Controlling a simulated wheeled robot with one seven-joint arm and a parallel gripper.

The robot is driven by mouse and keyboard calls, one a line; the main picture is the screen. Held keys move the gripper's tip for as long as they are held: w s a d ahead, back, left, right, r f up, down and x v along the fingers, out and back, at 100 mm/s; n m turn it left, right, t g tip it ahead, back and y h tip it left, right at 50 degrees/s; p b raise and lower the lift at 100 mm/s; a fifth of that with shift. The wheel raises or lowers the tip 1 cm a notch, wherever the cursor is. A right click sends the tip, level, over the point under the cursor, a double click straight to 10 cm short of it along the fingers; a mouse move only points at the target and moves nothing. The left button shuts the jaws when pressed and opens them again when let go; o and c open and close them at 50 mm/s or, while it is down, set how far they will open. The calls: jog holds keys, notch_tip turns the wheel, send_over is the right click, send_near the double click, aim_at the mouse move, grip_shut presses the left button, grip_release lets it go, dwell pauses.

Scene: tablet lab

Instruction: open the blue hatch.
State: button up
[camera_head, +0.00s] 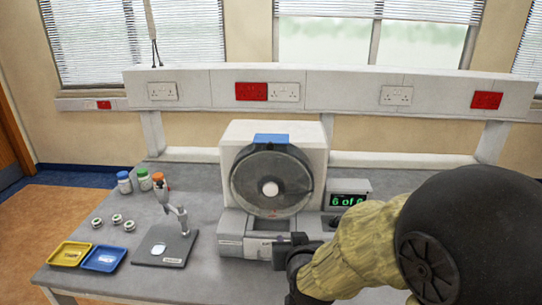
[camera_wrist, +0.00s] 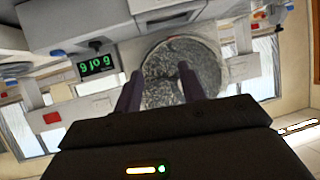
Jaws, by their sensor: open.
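The blue hatch (camera_head: 271,139) is a small blue flap at the top of the round drum (camera_head: 271,182) on the white tablet machine (camera_head: 237,135). It looks closed, lying flat above the drum's rim. In the wrist view, which is turned upside down, the drum (camera_wrist: 180,60) shows behind my fingers; I cannot make out the hatch there. My gripper (camera_wrist: 158,80) is open with nothing between its two fingers. In the head view my gripper (camera_head: 290,254) is low in front of the machine, below and to the right of the hatch, with its fingertips partly hidden.
A display (camera_head: 348,200) reading "6 of 6" stands right of the drum. On the left are a stand (camera_head: 183,235), several bottles and small round pieces, a yellow tray (camera_head: 70,243) and a blue tray (camera_head: 90,270). A socket rail (camera_head: 330,93) runs behind the bench.

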aim_at(270, 147)
jog(key=s+a+r+t+h+b, duration=0.1)
jog(key=a+r+t, duration=0.2)
jog(key=r+t, duration=0.2)
jog(key=s+a+r+m+t+h+b, duration=0.1)
jog(key=s+a+r+t, duration=0.1)
jog(key=r+t, duration=0.3)
jog(key=shift+s+a+r+h, duration=0.15)
jog(key=shift+a+r+h, duration=0.2)
jog(key=shift+a, duration=0.3)
jog(key=p+x, duration=0.6)
jog(key=x, duration=1.1)
jog(key=shift+w+a, duration=0.1)
jog(key=shift+w, duration=0.2)
grip_shut()
